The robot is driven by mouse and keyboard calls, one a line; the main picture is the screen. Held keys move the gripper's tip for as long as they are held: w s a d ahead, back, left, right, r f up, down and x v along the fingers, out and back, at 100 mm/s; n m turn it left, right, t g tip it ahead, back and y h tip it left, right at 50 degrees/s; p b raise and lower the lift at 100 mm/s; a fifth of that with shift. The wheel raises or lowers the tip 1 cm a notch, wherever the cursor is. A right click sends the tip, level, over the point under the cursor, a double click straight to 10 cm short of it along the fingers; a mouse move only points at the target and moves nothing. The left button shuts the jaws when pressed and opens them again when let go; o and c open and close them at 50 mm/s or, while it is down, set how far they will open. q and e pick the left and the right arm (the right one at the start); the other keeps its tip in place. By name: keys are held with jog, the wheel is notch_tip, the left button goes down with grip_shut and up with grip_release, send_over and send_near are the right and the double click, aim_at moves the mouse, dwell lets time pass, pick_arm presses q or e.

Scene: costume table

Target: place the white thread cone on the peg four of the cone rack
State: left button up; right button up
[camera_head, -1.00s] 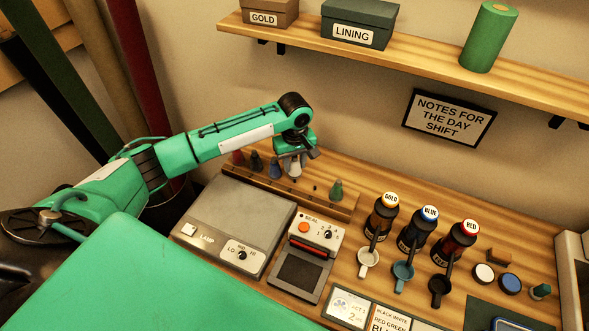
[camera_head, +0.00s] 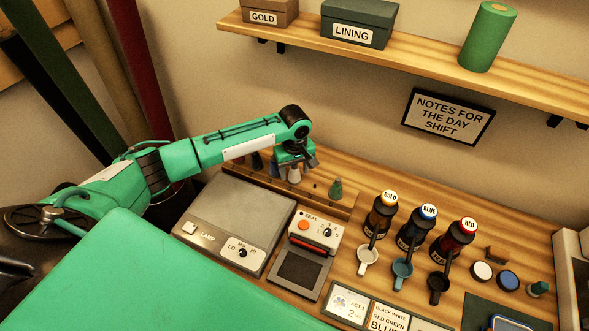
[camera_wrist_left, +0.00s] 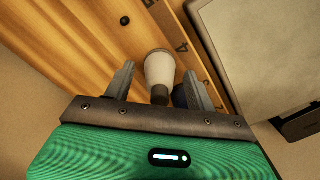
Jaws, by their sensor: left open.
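The white thread cone (camera_head: 294,174) stands on the cone rack (camera_head: 342,210), beside the label 4 in the left wrist view, where the cone (camera_wrist_left: 159,68) shows pale with a dark tip. It looks seated, but its base on the peg is hidden. My left gripper (camera_head: 296,159) is above it and open. In the left wrist view its fingers (camera_wrist_left: 158,90) are spread on either side of the cone, with a gap visible. My right gripper is not in view.
A green cone (camera_head: 336,189) stands to the right on the rack, past a bare peg (camera_head: 315,184). Darker cones are partly hidden to the left. A grey lamp box (camera_head: 236,212) and a seal device (camera_head: 304,262) are in front. Bottles (camera_head: 412,232) stand right.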

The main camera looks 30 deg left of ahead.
pick_arm(q)
jog(key=shift+r, duration=0.35)
notch_tip(320, 180, up, 12)
jog(key=shift+f+b, duration=0.2)
jog(key=shift+b, duration=0.8)
